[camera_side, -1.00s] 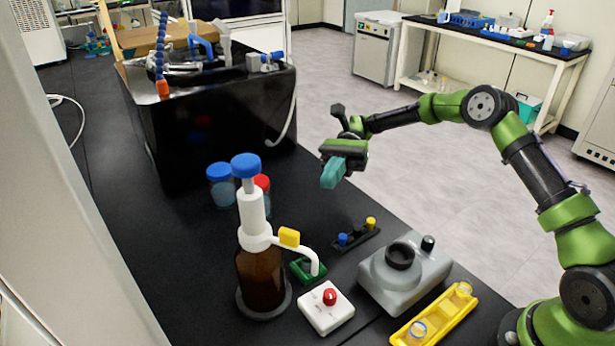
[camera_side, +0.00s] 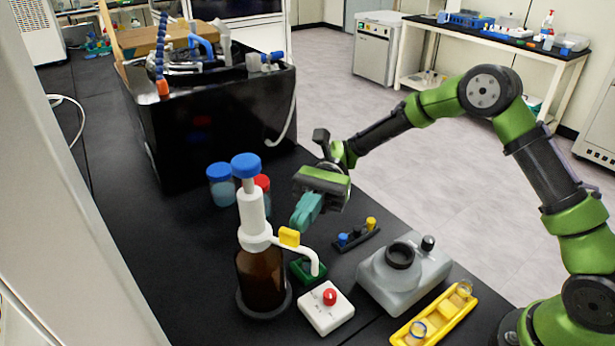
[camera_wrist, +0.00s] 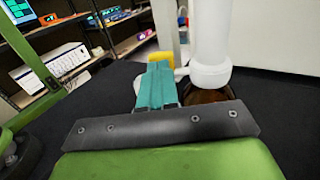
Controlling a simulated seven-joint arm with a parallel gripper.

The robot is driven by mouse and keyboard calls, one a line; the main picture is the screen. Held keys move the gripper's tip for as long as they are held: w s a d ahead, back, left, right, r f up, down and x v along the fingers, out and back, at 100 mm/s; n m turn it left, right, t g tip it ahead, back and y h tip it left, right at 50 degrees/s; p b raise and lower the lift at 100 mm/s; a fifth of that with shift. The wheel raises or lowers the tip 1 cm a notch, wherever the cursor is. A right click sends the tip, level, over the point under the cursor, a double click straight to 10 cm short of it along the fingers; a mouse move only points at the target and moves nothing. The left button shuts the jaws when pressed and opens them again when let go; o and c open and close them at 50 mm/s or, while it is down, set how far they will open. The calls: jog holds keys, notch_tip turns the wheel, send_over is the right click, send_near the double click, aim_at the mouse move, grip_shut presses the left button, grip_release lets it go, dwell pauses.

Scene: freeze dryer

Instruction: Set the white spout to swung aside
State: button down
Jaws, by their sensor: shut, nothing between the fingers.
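My gripper (camera_side: 299,226) has teal fingers, shut and empty, pointing down just above and behind the yellow tab. In the wrist view the fingers (camera_wrist: 157,84) cover part of the spout, with the yellow tab (camera_wrist: 160,60) just beyond them. I cannot tell whether they touch it.
Blue-capped (camera_side: 221,185) and red-capped (camera_side: 262,187) jars stand behind the bottle. A white box with a red knob (camera_side: 327,308), a grey device (camera_side: 405,275) and a yellow tray (camera_side: 436,316) stand to the right. A black rack (camera_side: 355,238) lies right of my gripper.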

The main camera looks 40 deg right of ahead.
aim_at(298, 235)
jog(key=shift+s+a, duration=0.25)
jog(key=shift+a, duration=0.15)
jog(key=shift+s+a+m+t+y, duration=0.25)
jog(key=shift+s+m+t+y, duration=0.2)
jog(key=shift+m+t, duration=0.35)
jog(key=shift+s+a+m+t+y, duration=0.3)
jog(key=shift+m+t+y, duration=0.2)
jog(key=shift+t, duration=0.5)
jog(key=shift+s+a+t, duration=0.3)
jog(key=shift+s+a, duration=0.1)
jog(key=shift+d, duration=0.1)
